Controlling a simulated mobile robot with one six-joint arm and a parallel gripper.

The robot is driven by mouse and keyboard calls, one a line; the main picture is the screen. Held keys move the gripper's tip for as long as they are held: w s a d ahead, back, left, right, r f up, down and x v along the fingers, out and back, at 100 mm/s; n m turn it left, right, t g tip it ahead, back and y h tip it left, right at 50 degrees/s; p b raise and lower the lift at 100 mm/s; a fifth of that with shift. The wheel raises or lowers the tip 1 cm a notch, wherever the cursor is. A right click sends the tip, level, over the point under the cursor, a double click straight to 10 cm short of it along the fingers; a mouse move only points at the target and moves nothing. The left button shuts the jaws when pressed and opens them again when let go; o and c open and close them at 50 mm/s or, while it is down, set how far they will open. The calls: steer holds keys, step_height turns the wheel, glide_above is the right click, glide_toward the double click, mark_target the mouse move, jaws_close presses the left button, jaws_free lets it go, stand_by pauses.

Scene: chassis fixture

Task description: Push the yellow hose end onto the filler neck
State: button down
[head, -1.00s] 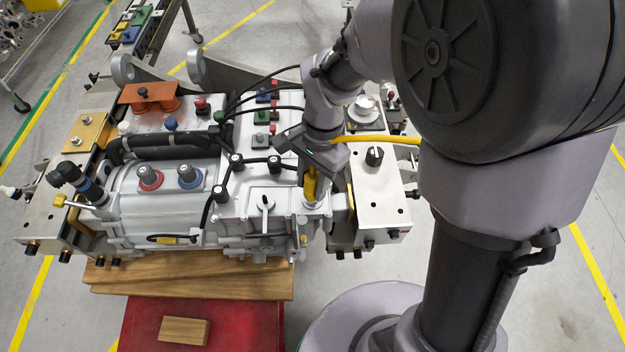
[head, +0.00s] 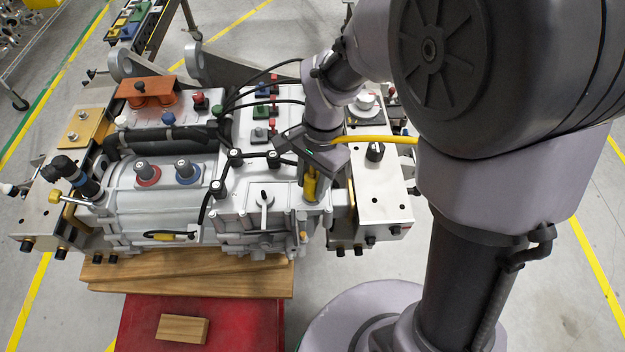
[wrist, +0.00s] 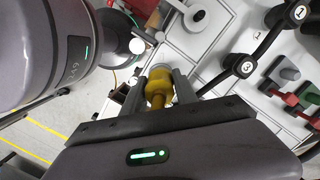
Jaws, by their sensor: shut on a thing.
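The yellow hose end (head: 310,187) is held upright in my gripper (head: 311,176), at the right front of the pale machine housing. In the wrist view the two fingers of my gripper (wrist: 164,80) are closed on both sides of the yellow hose end (wrist: 157,90). The filler neck (head: 312,202) is a short pale metal stub right below the hose end. The hose end's lower edge meets the neck's top in the head view; how far it sits over it is hard to tell. The yellow hose (head: 375,139) runs off to the right behind my arm.
A metal plate with a black knob (head: 375,151) stands just right of my gripper. A silver lever (head: 265,205) and black cables with numbered clamps (head: 236,157) are close on the left. A red stand with a wood block (head: 182,329) is in front.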

mark_target(311, 176)
steer(key=shift+f, duration=0.25)
steer(key=c, duration=0.9)
jaws_free()
step_height(311, 176, up, 6)
steer(key=p, duration=0.5)
steer(key=shift+r, duration=0.2)
steer(key=shift+f, duration=0.15)
